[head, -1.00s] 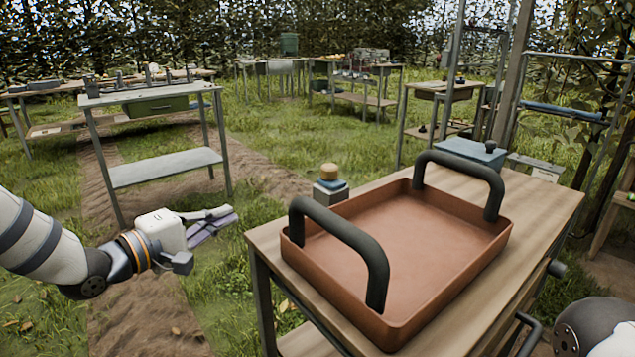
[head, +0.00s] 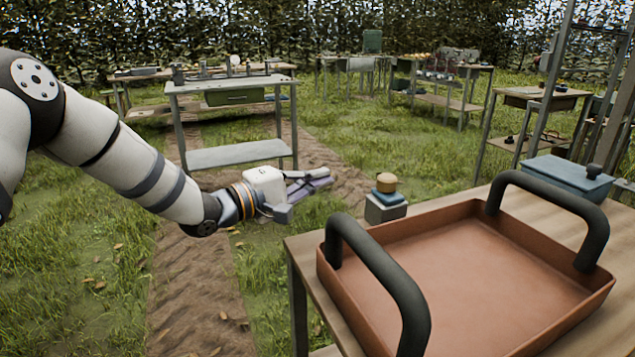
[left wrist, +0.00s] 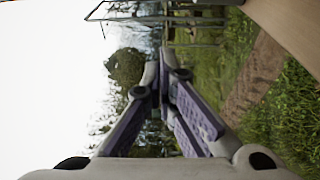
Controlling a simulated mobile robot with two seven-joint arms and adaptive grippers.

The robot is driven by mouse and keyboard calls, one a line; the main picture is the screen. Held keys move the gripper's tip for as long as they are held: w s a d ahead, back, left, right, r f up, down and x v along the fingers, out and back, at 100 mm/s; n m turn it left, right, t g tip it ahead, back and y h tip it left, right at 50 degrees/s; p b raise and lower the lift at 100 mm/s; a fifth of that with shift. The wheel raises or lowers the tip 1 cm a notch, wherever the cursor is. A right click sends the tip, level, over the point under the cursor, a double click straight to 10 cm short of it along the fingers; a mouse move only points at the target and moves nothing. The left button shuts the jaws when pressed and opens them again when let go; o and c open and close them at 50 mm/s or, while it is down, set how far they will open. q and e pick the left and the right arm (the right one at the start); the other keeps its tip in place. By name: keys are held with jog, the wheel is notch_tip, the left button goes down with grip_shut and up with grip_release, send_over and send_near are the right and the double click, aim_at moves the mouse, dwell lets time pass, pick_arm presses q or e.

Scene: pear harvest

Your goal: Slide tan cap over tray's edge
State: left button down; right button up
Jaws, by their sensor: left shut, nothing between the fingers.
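A terracotta tray (head: 470,268) with two dark arched handles stands on the table to the right of the cap. My left gripper (head: 328,177) is shut and empty, in the air to the left of the cap and apart from it. Its closed purple fingers also show in the left wrist view (left wrist: 163,80), where neither cap nor tray can be made out. My right gripper is not in view.
The wooden table (head: 305,258) has a narrow bare strip left of the tray. A blue box (head: 556,183) with a dark knob stands behind the tray. A grey metal table (head: 230,156) and other benches stand farther back on grass.

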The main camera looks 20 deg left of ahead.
aim_at(388, 188)
pick_arm(q)
jog(key=w+d, duration=0.3)
jog(key=d, duration=0.4)
jog(key=shift+w, duration=0.35)
